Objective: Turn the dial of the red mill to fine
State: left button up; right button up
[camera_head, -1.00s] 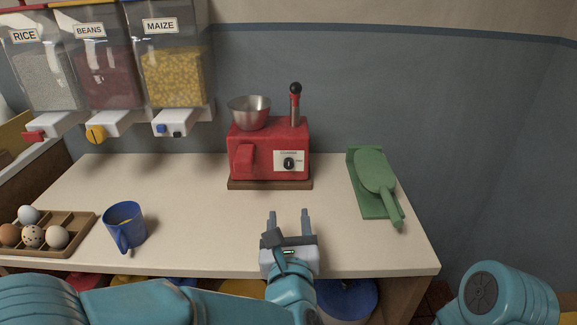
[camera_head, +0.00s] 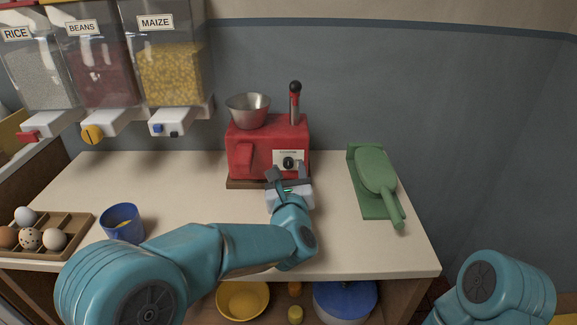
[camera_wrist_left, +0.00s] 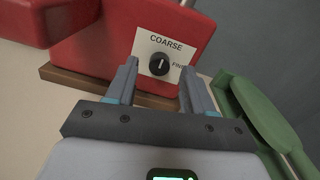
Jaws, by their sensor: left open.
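The red mill (camera_head: 258,140) stands on a wooden base at the back middle of the counter, with a metal bowl on top and a black-knobbed lever. Its black dial (camera_head: 288,162) sits on a white plate on the front. In the left wrist view the dial (camera_wrist_left: 159,64) has its white mark pointing up toward COARSE, with FINE printed to its right. My left gripper (camera_head: 286,172) is open just in front of the mill. In the left wrist view its fingers (camera_wrist_left: 158,85) are apart, one on each side below the dial, and hold nothing. My right gripper is not in view.
Dispensers for rice, beans and maize (camera_head: 172,75) hang at the back left. The counter (camera_head: 190,185) between is clear.

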pick_arm(q)
jog(key=shift+w, duration=0.85)
